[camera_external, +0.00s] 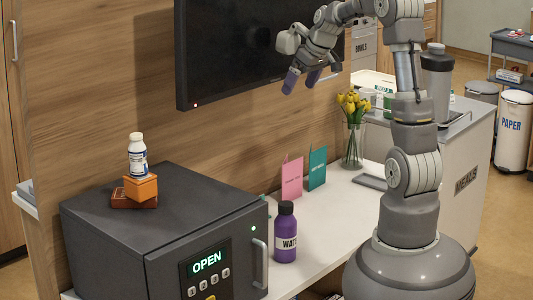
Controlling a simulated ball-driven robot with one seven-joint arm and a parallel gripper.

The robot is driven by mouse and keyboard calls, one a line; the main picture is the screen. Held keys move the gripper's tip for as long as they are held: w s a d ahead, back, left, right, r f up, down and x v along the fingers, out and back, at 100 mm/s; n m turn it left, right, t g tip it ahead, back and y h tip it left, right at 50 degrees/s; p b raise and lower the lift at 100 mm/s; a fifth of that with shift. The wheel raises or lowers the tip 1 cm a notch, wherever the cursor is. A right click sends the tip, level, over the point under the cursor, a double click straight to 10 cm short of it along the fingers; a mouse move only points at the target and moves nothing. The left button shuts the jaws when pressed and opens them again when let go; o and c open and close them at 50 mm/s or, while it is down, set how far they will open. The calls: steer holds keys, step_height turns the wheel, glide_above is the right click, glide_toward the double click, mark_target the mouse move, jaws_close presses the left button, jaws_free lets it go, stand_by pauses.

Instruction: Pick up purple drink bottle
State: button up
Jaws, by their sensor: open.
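The purple drink bottle (285,238) stands upright on the white counter, just right of the dark safe. It has a dark cap and a white label that reads in part "WAT". My gripper (302,82) is open and empty, with its purple-tipped fingers pointing down. It is raised in front of the wall screen, well above the counter and the bottle, and apart from both.
The dark safe (150,225) with a side handle carries small boxes (141,188) and a white pill bottle (138,157). Pink (292,178) and teal (317,168) cards and a vase of yellow flowers (353,130) stand behind the bottle. The screen (240,50) hangs above.

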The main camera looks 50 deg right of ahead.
steer(key=a+r+t+b, duration=0.2)
steer(key=a+r, duration=0.4)
steer(key=r, duration=0.3)
steer(key=a+r+t+h+b, duration=0.1)
steer(key=a+r+t+b, duration=0.2)
steer(key=a+r, duration=0.3)
step_height(320, 180, up, 4)
steer(key=shift+w+a+r+t, duration=0.15)
steer(key=shift+w+r+t, duration=0.1)
steer(key=shift+t, duration=0.65)
steer(key=s+a+r+t+b, duration=0.1)
steer(key=s+r, duration=0.1)
steer(key=r, duration=0.1)
steer(key=s+a+r+t, duration=0.1)
steer(key=s+a+r, duration=0.1)
steer(key=r, duration=0.2)
steer(key=s+a+r+t+b, duration=0.1)
steer(key=s+a+r, duration=0.1)
steer(key=r, duration=0.1)
steer(key=shift+a+r+t+b, duration=0.1)
steer(key=shift+r+t+b, duration=0.2)
steer(key=shift+r, duration=0.1)
steer(key=shift+c, duration=0.2)
steer(key=shift+w, duration=0.1)
steer(key=shift+f, duration=0.1)
